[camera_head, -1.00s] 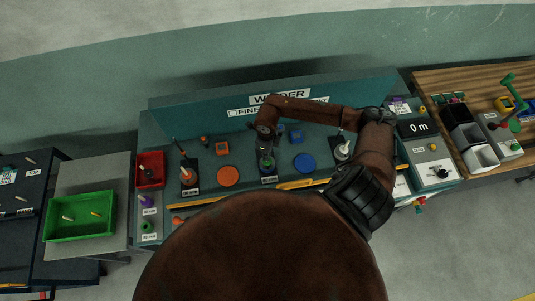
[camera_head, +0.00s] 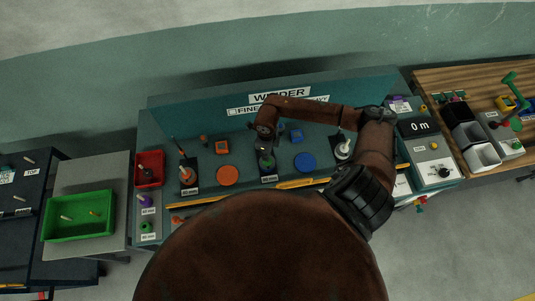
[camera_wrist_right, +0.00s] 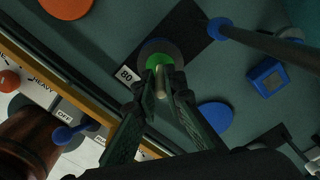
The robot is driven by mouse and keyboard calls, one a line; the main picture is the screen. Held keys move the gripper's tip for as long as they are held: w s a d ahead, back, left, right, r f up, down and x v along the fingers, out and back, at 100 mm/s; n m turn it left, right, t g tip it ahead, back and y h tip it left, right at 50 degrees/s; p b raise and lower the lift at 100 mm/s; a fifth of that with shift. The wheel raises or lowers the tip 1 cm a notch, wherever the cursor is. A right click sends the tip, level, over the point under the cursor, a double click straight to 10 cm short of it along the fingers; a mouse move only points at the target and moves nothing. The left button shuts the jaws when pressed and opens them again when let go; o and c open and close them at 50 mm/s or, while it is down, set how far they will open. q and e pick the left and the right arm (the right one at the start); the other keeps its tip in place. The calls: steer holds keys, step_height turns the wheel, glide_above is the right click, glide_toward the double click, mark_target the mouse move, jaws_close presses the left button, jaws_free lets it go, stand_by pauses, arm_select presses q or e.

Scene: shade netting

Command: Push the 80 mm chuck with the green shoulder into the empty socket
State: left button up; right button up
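The chuck with the green shoulder (camera_wrist_right: 154,62) is at a round grey seat on the dark plate labelled 80 in the right wrist view. Its pale pin points up toward the camera. In the head view the green chuck (camera_head: 267,163) shows in the middle of the winder panel. My right gripper (camera_wrist_right: 163,82) has its narrow fingers on both sides of the pin and looks shut on it. In the head view this gripper (camera_head: 265,146) is right above the chuck. How deep the chuck sits is hidden. My left gripper is out of view.
Other plates with chucks stand left (camera_head: 187,177) and right (camera_head: 343,150). An orange disc (camera_head: 228,176) and a blue disc (camera_head: 304,162) flank the middle plate. A green tray (camera_head: 78,233) and red bin (camera_head: 149,183) are at left. The sloped back panel rises close behind.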

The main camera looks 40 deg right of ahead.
steer(key=o, duration=0.5)
steer(key=shift+c, duration=0.2)
step_height(320, 180, up, 11)
steer(key=shift+r, duration=0.5)
